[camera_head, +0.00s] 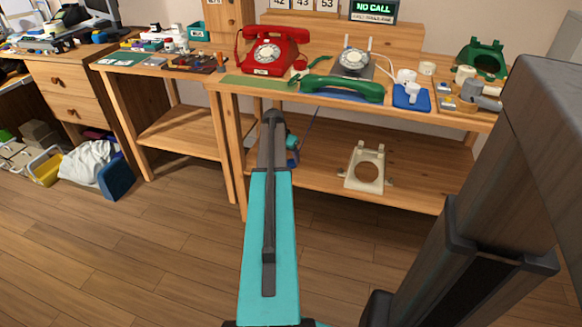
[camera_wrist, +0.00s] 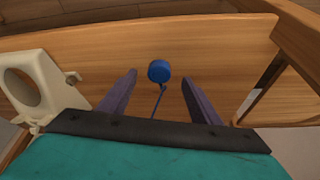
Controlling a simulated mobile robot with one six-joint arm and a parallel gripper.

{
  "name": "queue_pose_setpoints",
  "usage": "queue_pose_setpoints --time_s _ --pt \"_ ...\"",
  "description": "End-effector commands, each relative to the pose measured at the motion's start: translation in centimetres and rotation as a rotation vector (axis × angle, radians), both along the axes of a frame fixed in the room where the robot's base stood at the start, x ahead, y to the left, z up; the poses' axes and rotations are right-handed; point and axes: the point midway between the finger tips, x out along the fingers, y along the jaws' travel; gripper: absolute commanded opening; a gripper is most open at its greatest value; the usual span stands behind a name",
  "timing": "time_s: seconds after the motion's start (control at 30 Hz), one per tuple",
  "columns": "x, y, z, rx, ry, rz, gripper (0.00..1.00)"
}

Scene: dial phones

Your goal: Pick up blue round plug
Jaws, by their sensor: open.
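The blue round plug (camera_wrist: 159,71) shows in the wrist view, near the middle, with a thin dark blue cord running down from it. It lies against a wooden surface. My gripper (camera_wrist: 159,79) is open, with its two purple fingers apart on the left and right of the plug in the picture. No finger appears to touch it. In the head view my gripper (camera_head: 293,156) is at the lower shelf of the workbench, partly hidden by my arm. I cannot make out the plug clearly there.
A cream phone housing (camera_head: 365,168) stands on the lower shelf (camera_head: 420,190); it also shows at left in the wrist view (camera_wrist: 42,85). Above, the bench top holds a red phone (camera_head: 272,50), a green handset (camera_head: 342,88) and a blue tray (camera_head: 411,98). The shelf between gripper and housing looks clear.

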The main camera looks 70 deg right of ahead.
Motion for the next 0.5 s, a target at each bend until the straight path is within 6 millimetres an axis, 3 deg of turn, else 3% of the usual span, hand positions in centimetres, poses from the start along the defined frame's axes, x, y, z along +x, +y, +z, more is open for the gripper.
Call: queue_pose_setpoints --time_s 0.23,0.5 --pt "-0.1 -0.5 -0.8 0.0 0.0 0.0 0.58" --pt "-0.4 -1.9 -3.7 0.002 0.0 -0.001 0.58"
